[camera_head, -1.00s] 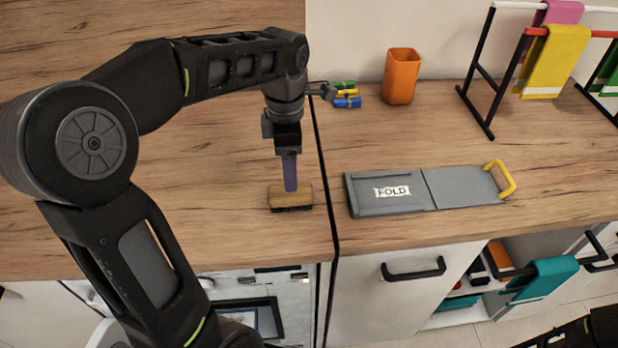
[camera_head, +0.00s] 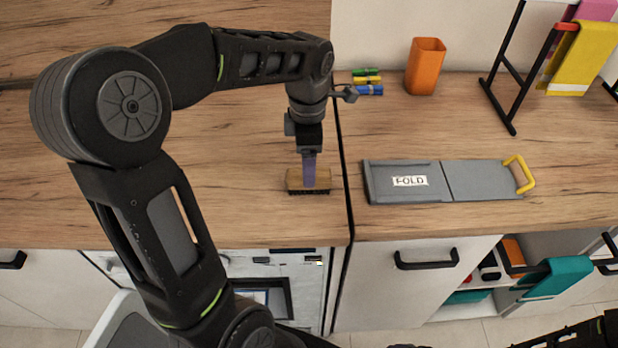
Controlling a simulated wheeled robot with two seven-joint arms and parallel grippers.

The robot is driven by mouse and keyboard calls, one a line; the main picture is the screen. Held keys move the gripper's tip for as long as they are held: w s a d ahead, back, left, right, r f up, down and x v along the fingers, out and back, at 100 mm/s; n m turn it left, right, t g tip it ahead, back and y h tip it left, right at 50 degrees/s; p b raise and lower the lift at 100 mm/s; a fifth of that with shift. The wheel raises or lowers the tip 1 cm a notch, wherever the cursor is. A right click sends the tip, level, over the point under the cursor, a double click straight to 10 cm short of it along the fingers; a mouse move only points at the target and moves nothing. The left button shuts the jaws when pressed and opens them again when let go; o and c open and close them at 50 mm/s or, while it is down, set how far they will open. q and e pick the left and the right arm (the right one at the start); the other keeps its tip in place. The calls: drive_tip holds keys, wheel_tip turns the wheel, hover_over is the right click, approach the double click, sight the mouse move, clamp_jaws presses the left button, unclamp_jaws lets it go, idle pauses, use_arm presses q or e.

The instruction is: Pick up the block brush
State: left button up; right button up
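The block brush (camera_head: 295,181) has a wooden back and dark bristles facing down. It sits on the wooden counter, left of the black seam. My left gripper (camera_head: 309,183) points straight down onto the brush, and its bluish finger overlaps the brush's middle. I see the fingers edge-on, so I cannot tell whether they are open or closed on it. Part of the brush's back is hidden behind the finger. My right arm (camera_head: 570,336) shows only in part at the bottom right, and its fingertips are not visible.
A grey folding board (camera_head: 470,181) marked FOLD, with a yellow handle, lies to the right. Behind are an orange cup (camera_head: 425,66), coloured clips (camera_head: 367,82) and a drying rack (camera_head: 500,75) with cloths. Bare counter (camera_head: 190,160) extends to the left of the brush.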

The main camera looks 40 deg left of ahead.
use_arm(q)
wheel_tip(320, 180, down, 4)
drive_tip(key=shift+d+f+p, duration=0.15)
drive_tip(key=shift+f+p, duration=0.05)
drive_tip(key=shift+p, duration=0.2)
idle(0.3)
clamp_jaws()
wheel_tip(320, 180, up, 10)
drive_tip(key=shift+r+b, duration=0.1)
drive_tip(key=shift+b, duration=0.5)
idle(0.6)
idle(0.4)
drive_tip(key=c, duration=0.7)
unclamp_jaws()
drive_tip(key=c, duration=0.6)
